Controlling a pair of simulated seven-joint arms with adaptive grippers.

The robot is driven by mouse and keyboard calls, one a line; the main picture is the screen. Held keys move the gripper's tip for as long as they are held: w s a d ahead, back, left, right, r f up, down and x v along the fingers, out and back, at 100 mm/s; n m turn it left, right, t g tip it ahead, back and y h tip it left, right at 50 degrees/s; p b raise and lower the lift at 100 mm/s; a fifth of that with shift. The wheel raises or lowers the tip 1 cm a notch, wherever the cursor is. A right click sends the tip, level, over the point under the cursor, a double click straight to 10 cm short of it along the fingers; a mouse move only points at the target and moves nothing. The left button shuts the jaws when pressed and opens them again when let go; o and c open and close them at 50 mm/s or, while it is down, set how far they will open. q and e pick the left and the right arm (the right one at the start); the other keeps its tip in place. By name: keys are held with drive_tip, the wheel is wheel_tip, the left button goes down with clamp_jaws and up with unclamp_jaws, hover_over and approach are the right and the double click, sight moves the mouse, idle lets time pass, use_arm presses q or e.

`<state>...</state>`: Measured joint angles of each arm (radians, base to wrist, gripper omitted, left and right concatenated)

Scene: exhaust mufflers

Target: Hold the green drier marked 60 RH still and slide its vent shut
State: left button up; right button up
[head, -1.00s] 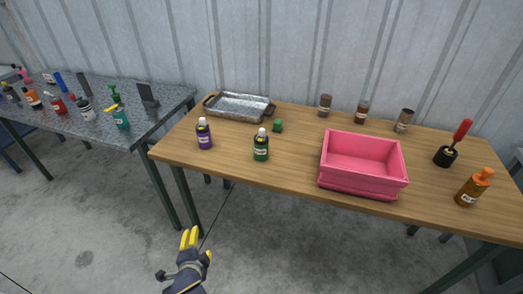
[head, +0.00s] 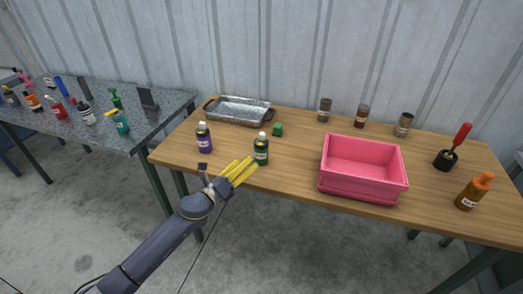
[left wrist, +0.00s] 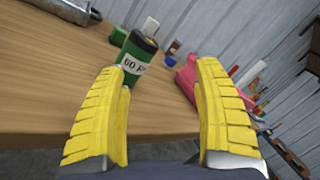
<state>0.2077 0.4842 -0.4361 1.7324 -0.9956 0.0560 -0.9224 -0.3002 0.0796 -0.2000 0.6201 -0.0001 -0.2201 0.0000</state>
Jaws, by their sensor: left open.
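The green drier (head: 261,152) stands upright near the front edge of the wooden table in the head view. In the left wrist view the green drier (left wrist: 137,62) shows a white label reading "60 R", partly cut off by a finger, and a pale piece at its top. Whether its vent is open I cannot tell. My left gripper (head: 246,170) has yellow fingers and is open, just in front of the drier at the table edge. In the left wrist view its fingers (left wrist: 165,85) are spread, with the drier beyond them, nearer the left finger. My right gripper is not in view.
A purple bottle (head: 204,139) stands left of the drier and a small green object (head: 278,130) behind it. A pink bin (head: 361,187) stands to the right, a metal tray (head: 238,112) at the back left. Several brown jars line the back.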

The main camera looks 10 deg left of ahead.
sight(259, 156)
use_arm(q)
drive_tip(key=w+m+g+h, duration=0.1)
drive_tip(key=m, duration=0.1)
drive_tip(key=w+m+g+h, duration=0.1)
drive_tip(key=m, duration=0.2)
drive_tip(key=w+m+g+h, duration=0.1)
drive_tip(key=m+g, duration=0.1)
drive_tip(key=shift+w+f, duration=0.15)
drive_tip(key=shift+w, duration=0.1)
drive_tip(key=a+m+g, duration=0.1)
drive_tip(key=w+a+f+m+g, duration=0.1)
drive_tip(key=m, duration=0.1)
drive_tip(key=w+a+m+g, duration=0.1)
drive_tip(key=m, duration=0.1)
drive_tip(key=shift+a+f+g, duration=0.2)
drive_tip(key=shift+f+g, duration=0.05)
drive_tip(key=shift+g, duration=0.15)
drive_tip(key=shift+w+a+f+m+g+y, duration=0.15)
drive_tip(key=shift+a+m+g, duration=0.1)
drive_tip(key=shift+a+m, duration=0.15)
drive_tip(key=shift+w+a+f+m+g+y, duration=0.1)
drive_tip(key=shift+a+m+g+y, duration=0.05)
drive_tip(key=shift+a+m+g, duration=0.2)
drive_tip(key=shift+x, duration=4.85)
drive_tip(key=shift+c, duration=0.3)
drive_tip(key=c, duration=0.7)
